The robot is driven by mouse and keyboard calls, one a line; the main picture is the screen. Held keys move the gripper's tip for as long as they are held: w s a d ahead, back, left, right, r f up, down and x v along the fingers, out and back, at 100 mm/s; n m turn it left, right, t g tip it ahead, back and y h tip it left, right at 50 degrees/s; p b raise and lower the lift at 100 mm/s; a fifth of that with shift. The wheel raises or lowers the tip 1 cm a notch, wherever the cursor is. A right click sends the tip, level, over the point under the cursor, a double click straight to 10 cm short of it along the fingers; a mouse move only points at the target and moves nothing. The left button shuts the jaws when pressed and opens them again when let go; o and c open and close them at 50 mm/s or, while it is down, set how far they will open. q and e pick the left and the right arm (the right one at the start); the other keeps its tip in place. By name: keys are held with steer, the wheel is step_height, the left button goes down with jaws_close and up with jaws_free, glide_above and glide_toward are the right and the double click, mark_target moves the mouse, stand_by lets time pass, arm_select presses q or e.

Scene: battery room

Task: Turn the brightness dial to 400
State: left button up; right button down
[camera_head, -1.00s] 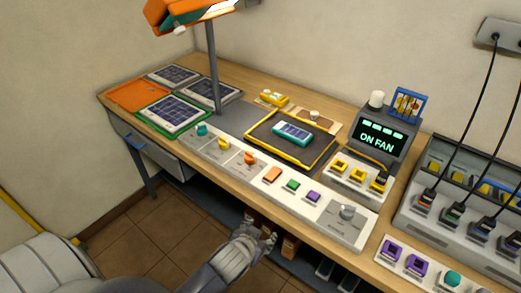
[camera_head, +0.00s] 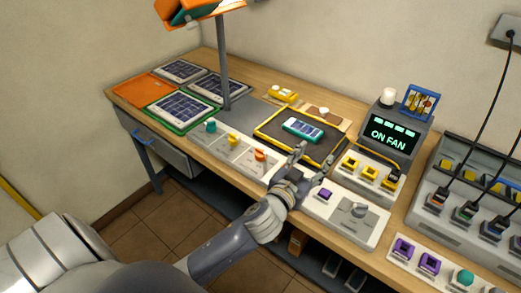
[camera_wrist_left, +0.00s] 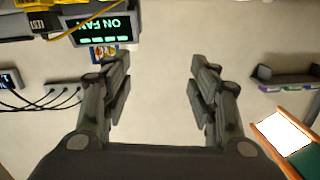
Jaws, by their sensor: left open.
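A grey dial (camera_head: 359,211) sits on the right part of the long white control panel (camera_head: 330,218); its label is too small to read. Three other knobs, teal (camera_head: 211,126), yellow (camera_head: 233,139) and orange (camera_head: 260,154), sit on the panel's left part. I cannot tell by label which is the brightness dial. My left gripper (camera_head: 313,157) is over the middle of the panel, left of the grey dial and apart from it. It hides some of the panel's buttons. In the left wrist view my left gripper (camera_wrist_left: 158,65) is open and empty. My right gripper is not in view.
A display reading "ON FAN" (camera_head: 388,138) stands behind yellow switches (camera_head: 368,172). A black tray (camera_head: 268,125) holds a teal-framed solar cell (camera_head: 302,129). A lamp post (camera_head: 224,65) rises at the back. A charger with plugged cables (camera_head: 455,235) stands at right.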

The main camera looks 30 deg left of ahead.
arm_select(q)
steer(key=w+d+r+m+t+h, duration=0.2)
steer(key=w+d+r+m+h, duration=0.3)
steer(key=d+r+m+h, duration=0.3)
steer(key=d+r+m+g+h, duration=0.2)
steer(key=d+m+g+h, duration=0.3)
steer(key=d+h, duration=0.1)
steer(key=n+g+y, duration=0.4)
steer(key=g+y, duration=1)
glide_above(261, 150)
step_height(261, 150, down, 9)
step_height(261, 150, down, 10)
steer(key=shift+f+p, duration=0.15)
steer(key=shift+p, duration=1.1)
